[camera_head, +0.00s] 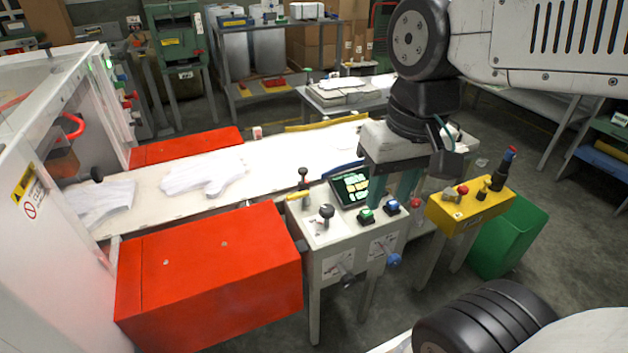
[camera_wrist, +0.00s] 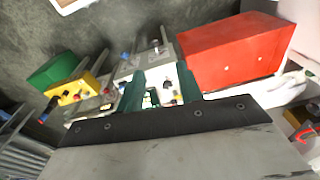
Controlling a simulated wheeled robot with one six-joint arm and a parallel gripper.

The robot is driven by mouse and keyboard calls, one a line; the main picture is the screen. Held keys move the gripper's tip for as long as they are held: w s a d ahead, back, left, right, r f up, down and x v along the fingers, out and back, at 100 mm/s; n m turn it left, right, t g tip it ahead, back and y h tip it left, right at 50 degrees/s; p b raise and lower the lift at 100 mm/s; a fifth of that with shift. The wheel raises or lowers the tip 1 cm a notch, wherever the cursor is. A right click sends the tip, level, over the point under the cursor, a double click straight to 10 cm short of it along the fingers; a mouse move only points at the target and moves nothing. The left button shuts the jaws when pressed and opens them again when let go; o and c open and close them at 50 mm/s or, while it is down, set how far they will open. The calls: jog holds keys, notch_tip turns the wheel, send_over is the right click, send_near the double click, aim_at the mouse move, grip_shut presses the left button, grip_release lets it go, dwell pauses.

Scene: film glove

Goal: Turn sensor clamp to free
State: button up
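My gripper (camera_head: 392,192) hangs above the right end of the grey control console (camera_head: 315,262), its two teal fingers apart and empty. In the wrist view the fingers of my gripper (camera_wrist: 160,84) stand apart, with part of the white console (camera_wrist: 128,69) visible beyond. The console carries a black-knobbed lever (camera_head: 326,213), another dark-knobbed post (camera_head: 303,174), a small screen (camera_head: 351,187), a green button (camera_head: 366,215) and a blue button (camera_head: 392,207). A blue knob (camera_head: 393,260) and a dark knob (camera_head: 347,280) project from its front. I cannot tell which part is the sensor clamp.
A red box (camera_head: 210,265) stands left of the console. A pale conveyor (camera_head: 270,160) with a white glove (camera_head: 203,175) runs behind. A yellow control box (camera_head: 465,212) and green bin (camera_head: 508,237) stand right. A white cabinet (camera_head: 50,230) bounds the left.

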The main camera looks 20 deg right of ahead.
jog(key=w+m+y, duration=0.1)
jog(key=w+m, duration=0.3)
jog(key=w, duration=0.7)
jog(key=m+g+y, duration=0.1)
jog(key=m+y, duration=0.2)
jog(key=m, duration=1)
send_over(294, 195)
jog(key=d, duration=0.4)
jog(key=f, duration=1.9)
jog(key=shift+a+f, duration=0.2)
jog(key=shift+f, duration=0.5)
jog(key=x, duration=0.7)
jog(key=shift+a+f, duration=0.1)
jog(key=shift+a, duration=0.05)
grip_shut()
